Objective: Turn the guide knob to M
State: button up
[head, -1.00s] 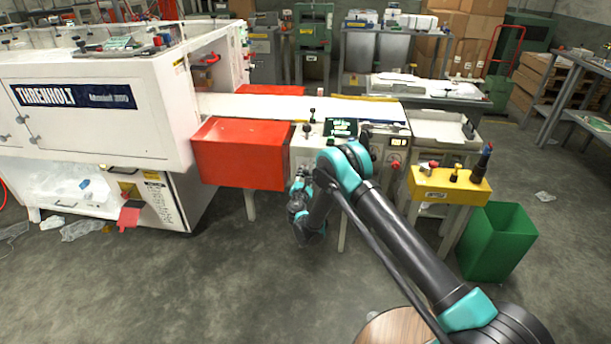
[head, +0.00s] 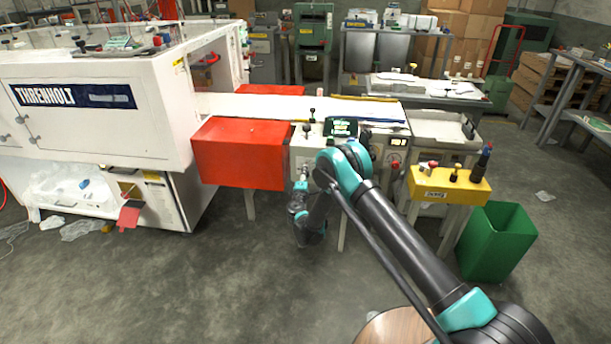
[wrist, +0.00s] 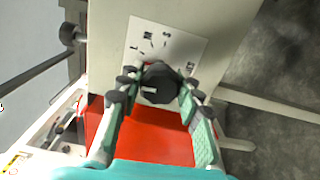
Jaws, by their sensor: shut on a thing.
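The guide knob (wrist: 159,79) is round and black, with a short white mark pointing to the left in the wrist view. It sits at the lower edge of a white label plate (wrist: 178,45) with small letters, one of which looks like an M, above the knob and slightly left. My gripper (wrist: 157,87) has its green fingers on both sides of the knob and is shut on it. In the head view, my gripper's end is small at the white machine front (head: 304,152); the knob cannot be made out there.
A red box-shaped guard (head: 240,155) stands just left of the work spot. A yellow control box (head: 448,186) and a green bin (head: 497,243) stand to the right. The floor (head: 240,285) in front is clear.

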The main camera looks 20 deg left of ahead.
jog(key=m, duration=0.5)
jog(key=shift+f+m, duration=0.1)
jog(key=shift+m, duration=0.2)
jog(key=m, duration=0.5)
jog(key=shift+m, duration=0.4)
jog(key=o, duration=1.2)
jog(key=shift+c, duration=0.2)
jog(key=v, duration=0.7)
jog(key=shift+s, duration=0.25)
